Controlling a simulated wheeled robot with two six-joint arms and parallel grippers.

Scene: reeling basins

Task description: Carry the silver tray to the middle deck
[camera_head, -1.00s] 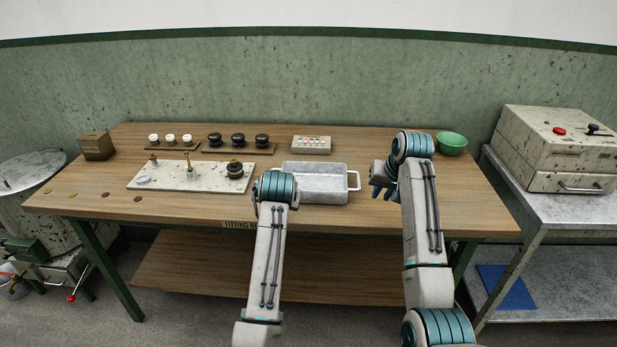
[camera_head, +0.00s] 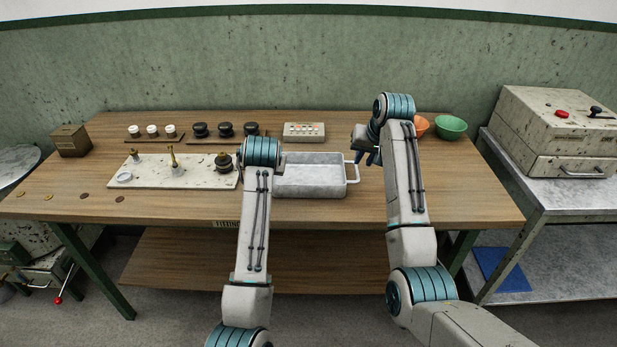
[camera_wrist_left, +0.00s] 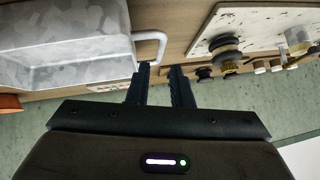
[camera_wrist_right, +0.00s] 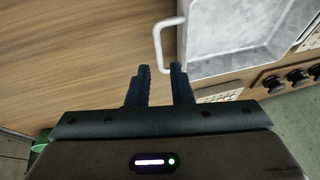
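The silver tray (camera_head: 315,176), a rectangular metal pan with a loop handle at each end, sits on the wooden bench. My right gripper (camera_head: 367,158) is just beyond its right handle (camera_head: 353,172). In the right wrist view the fingers (camera_wrist_right: 160,67) are apart, with that handle (camera_wrist_right: 160,40) at their tips. My left gripper is hidden behind its own arm in the head view. In the left wrist view its fingers (camera_wrist_left: 160,68) are apart beside the tray's other handle (camera_wrist_left: 158,37). I cannot tell which surface is the middle deck.
A metal stand (camera_head: 560,195) at the right bears a speckled box and has a lower shelf with a blue mat (camera_head: 502,270). The bench has a lower shelf (camera_head: 190,262). A fittings plate (camera_head: 195,176) is left of the tray; green (camera_head: 450,128) and orange (camera_head: 421,126) bowls are behind right.

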